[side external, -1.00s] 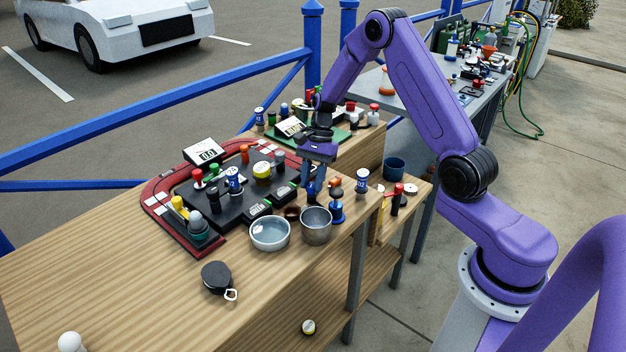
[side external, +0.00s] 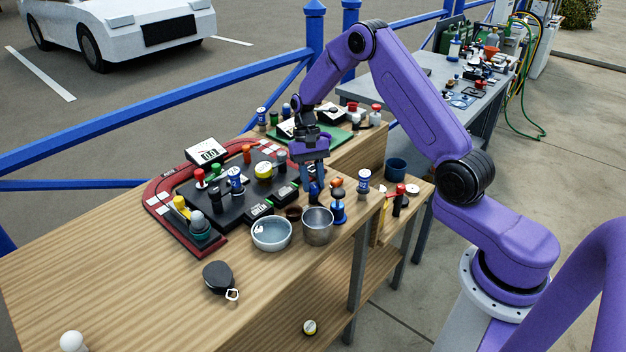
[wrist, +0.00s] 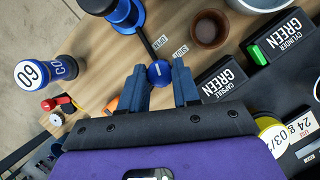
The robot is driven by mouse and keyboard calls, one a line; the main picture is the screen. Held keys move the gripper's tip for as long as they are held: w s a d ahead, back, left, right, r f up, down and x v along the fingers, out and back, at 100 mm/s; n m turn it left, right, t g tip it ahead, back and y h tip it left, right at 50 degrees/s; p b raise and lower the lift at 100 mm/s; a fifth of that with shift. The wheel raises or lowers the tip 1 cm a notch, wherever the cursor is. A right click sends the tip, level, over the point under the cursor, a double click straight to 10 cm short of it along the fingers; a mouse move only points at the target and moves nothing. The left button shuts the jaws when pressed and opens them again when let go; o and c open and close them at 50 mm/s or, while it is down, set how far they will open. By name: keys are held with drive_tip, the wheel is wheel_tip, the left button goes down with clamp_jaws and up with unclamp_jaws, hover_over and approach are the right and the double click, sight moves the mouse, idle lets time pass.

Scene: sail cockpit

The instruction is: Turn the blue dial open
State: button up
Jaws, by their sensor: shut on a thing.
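The blue dial (wrist: 159,72) shows in the wrist view as a small round blue knob with a pale mark on its top. My gripper (wrist: 160,84) has one blue finger on each side of it and is shut on it. Small OPEN and SHUT labels lie just beyond the dial. A dark bar runs from beside the dial past the OPEN label; I cannot tell if it belongs to the dial. In the side view my gripper (side external: 314,192) points down at the wooden table, and its fingers hide the dial.
A metal cup (side external: 318,226) and a shallow bowl (side external: 271,234) stand close in front of my gripper. A blue stand (side external: 338,208) is just right. A black panel (side external: 250,200) with several knobs lies left. A brown bowl (wrist: 209,29) is near the dial. The left front tabletop is mostly clear.

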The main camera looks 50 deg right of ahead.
idle(0.3)
drive_tip(key=o, duration=1)
drive_tip(key=shift+o, duration=0.2)
drive_tip(key=shift+r, duration=0.1)
drive_tip(key=v, duration=1.7)
drive_tip(key=shift+r, duration=0.2)
drive_tip(key=shift+a, duration=0.2)
